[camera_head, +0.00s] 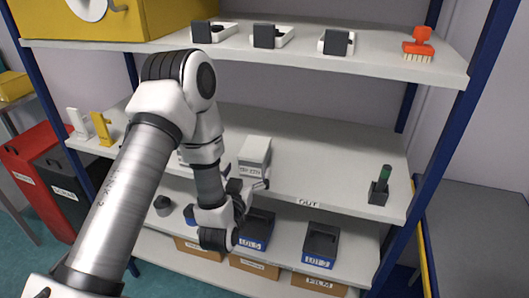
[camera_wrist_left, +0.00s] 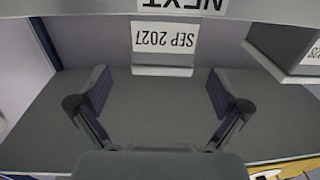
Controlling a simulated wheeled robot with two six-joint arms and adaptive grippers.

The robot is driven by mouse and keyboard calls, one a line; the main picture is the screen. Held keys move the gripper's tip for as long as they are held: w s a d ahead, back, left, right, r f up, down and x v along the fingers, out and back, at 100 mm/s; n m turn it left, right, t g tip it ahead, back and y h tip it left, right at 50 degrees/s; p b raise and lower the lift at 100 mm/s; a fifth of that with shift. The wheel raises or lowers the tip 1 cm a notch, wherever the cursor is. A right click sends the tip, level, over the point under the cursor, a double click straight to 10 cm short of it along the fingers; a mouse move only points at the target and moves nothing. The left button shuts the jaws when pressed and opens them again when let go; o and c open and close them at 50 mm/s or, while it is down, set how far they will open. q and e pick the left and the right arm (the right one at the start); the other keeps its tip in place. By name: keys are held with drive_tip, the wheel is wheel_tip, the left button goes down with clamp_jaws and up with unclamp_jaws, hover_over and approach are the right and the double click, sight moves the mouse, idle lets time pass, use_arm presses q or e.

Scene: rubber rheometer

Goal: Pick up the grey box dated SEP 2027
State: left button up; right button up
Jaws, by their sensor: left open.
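The grey box (camera_wrist_left: 164,40) with the SEP 2027 label shows at the top middle of the left wrist view, its print upside down. In the head view, a light grey labelled box (camera_head: 255,152) stands on the middle shelf; its date is too small to read there. My left gripper (camera_head: 252,190) is by the front of that shelf, close to this box. In the left wrist view its two fingers (camera_wrist_left: 160,95) are spread apart with nothing between them, and the SEP 2027 label lies between their lines. My right gripper is not in view.
Another labelled box (camera_wrist_left: 290,45) stands beside it in the left wrist view. A NEXT label (camera_wrist_left: 180,5) is at the top edge. The upper shelf (camera_head: 300,58) hangs above. A green-topped stamp (camera_head: 380,188) stands right; blue-labelled bins (camera_head: 321,245) sit below.

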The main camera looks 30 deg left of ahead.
sight(253, 155)
use_arm(q)
drive_tip(key=p+x, duration=0.2)
drive_tip(key=x, duration=0.4)
drive_tip(key=shift+w+a+p, duration=0.25)
drive_tip(key=shift+w+p, duration=0.05)
drive_tip(key=shift+w, duration=0.05)
drive_tip(key=shift+a, duration=0.1)
drive_tip(key=c, duration=1.6)
